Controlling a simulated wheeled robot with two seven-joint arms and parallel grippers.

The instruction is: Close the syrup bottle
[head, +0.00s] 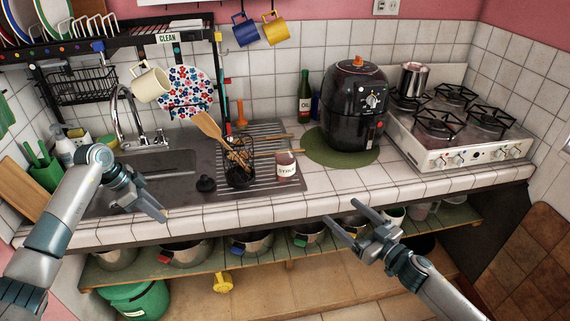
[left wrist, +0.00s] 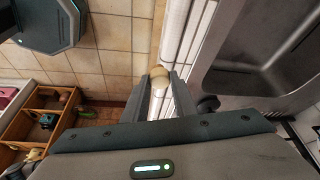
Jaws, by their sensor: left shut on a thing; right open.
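The syrup bottle (head: 287,170) stands upright on the counter at the right end of the metal drainboard, with a white label and brown contents. No cap is visible on its top, but it is small here. My left gripper (head: 165,214) is over the counter's front edge, left of the bottle and well apart from it. It is shut on a small round tan stopper, which shows between the fingertips in the left wrist view (left wrist: 157,75). My right gripper (head: 341,211) is open and empty, in front of the counter, right of and nearer than the bottle.
A black air fryer (head: 354,110) on a green mat (head: 318,150) stands behind right. The sink (head: 160,165) is at left. The front counter strip is clear.

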